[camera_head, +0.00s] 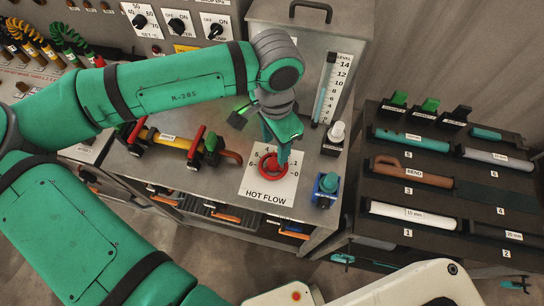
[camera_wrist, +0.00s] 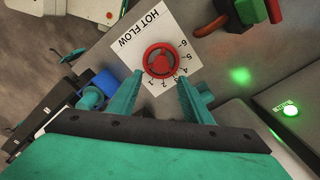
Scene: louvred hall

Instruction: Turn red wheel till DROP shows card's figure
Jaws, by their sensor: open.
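The red wheel (camera_head: 262,171) sits on a white plate (camera_head: 283,191) marked HOT FLOW, with numbers around it, on the grey bench. It also shows in the wrist view (camera_wrist: 160,62), with red spokes. My gripper (camera_head: 277,152) is open over the wheel, seen from behind in the head view. In the wrist view its two green fingers (camera_wrist: 159,80) point at the wheel from either side, with nothing held between them. I cannot tell whether they touch the rim. I cannot make out a DROP readout or a card with a figure in either view.
A LEVEL gauge (camera_head: 325,90) stands behind the wheel, with a white-capped bottle (camera_head: 337,132) beside it. A blue valve (camera_head: 325,187) is close on the right. A yellow pipe with red handles (camera_head: 172,142) lies left. A dark tool rack (camera_head: 420,222) stands right.

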